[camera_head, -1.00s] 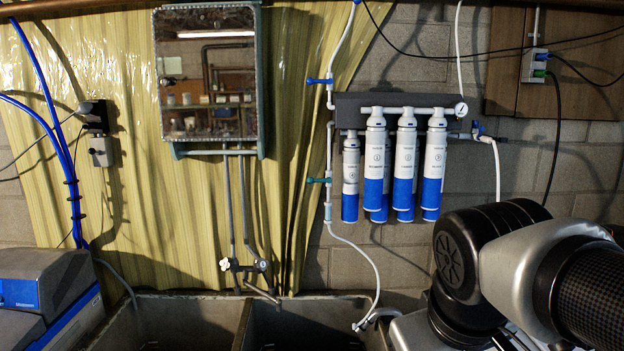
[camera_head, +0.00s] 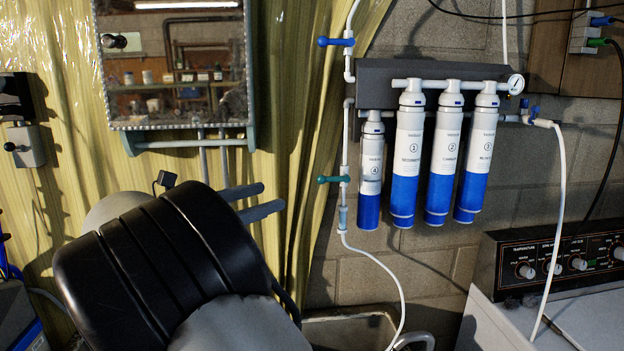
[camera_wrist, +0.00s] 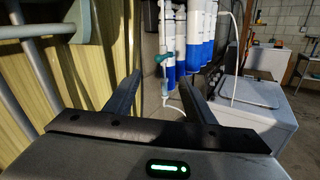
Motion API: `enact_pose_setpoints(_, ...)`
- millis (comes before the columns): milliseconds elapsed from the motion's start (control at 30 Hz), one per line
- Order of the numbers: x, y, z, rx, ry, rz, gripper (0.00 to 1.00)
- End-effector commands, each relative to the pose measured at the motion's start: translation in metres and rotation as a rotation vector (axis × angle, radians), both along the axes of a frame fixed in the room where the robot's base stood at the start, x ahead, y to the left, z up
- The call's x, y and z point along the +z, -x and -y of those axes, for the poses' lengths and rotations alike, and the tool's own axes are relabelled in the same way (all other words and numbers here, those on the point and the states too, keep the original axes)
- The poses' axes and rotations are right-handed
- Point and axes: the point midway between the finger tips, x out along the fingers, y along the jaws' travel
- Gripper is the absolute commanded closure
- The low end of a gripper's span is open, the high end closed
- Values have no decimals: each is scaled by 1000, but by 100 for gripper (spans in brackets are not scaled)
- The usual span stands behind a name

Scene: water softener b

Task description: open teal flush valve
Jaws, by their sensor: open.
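The teal flush valve (camera_head: 334,179) is a small lever on the white vertical pipe left of the filter cartridges. Its handle lies roughly level and points left in the head view. In the wrist view the teal valve (camera_wrist: 163,57) shows beyond my gripper, between the two fingers in the picture. My gripper (camera_wrist: 160,82) is open and empty, with its fingers apart and not touching the valve.
A blue valve (camera_head: 336,42) sits higher on the same pipe. Several blue and white filter cartridges (camera_head: 408,160) hang to the right. A mirror cabinet (camera_head: 175,70) is at upper left. A white appliance with knobs (camera_head: 550,262) stands at lower right.

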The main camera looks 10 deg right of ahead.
Motion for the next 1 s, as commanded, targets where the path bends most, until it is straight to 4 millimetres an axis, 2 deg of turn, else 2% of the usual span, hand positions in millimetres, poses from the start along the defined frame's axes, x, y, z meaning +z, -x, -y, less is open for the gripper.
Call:
enact_pose_setpoints(167, 1, -13, 22, -5, -1, -1, 50)
enact_pose_setpoints(700, 0, -77, 118, -6, -3, -1, 50)
enact_pose_setpoints(1000, 0, -94, 142, -2, -4, 0, 50)
